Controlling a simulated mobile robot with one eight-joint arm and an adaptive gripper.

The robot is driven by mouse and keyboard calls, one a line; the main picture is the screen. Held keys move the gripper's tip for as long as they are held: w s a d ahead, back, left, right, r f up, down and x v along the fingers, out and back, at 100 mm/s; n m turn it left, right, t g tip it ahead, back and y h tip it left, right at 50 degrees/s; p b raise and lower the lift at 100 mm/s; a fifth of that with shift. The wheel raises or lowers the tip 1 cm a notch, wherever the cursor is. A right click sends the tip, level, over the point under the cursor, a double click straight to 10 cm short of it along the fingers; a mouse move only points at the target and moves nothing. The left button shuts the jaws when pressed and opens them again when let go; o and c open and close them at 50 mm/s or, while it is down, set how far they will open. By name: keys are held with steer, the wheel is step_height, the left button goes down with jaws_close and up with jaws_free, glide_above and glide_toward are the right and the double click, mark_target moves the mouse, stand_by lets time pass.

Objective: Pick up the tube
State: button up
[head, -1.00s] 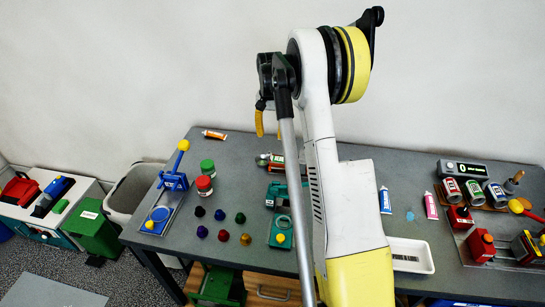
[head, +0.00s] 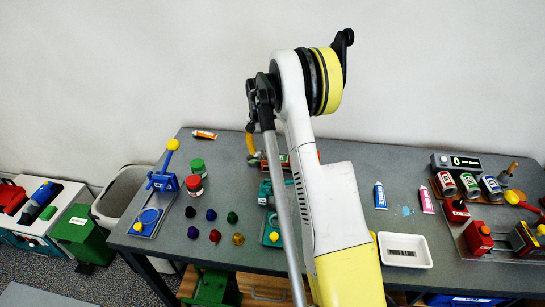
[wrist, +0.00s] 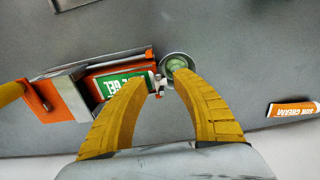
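My gripper (head: 251,146) is low over the back of the grey table in the head view. In the wrist view its two yellow fingers (wrist: 158,78) are apart, with no object clearly held. A green-labelled tube (wrist: 112,85) reading "GEL" lies in an orange and metal fixture, its white end near the fingertips. The left finger overlaps part of it; contact cannot be told. A blue tube (head: 380,196) and a pink tube (head: 427,201) lie right of my arm.
A round metal dish with a green centre (wrist: 178,64) is beside the right fingertip. Red-and-green jars (head: 195,185), several coloured knobs (head: 214,235) and a blue press (head: 168,181) stand left. A white tray (head: 404,262) and cans (head: 469,184) are right. My arm hides the table's middle.

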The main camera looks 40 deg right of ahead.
jaws_close()
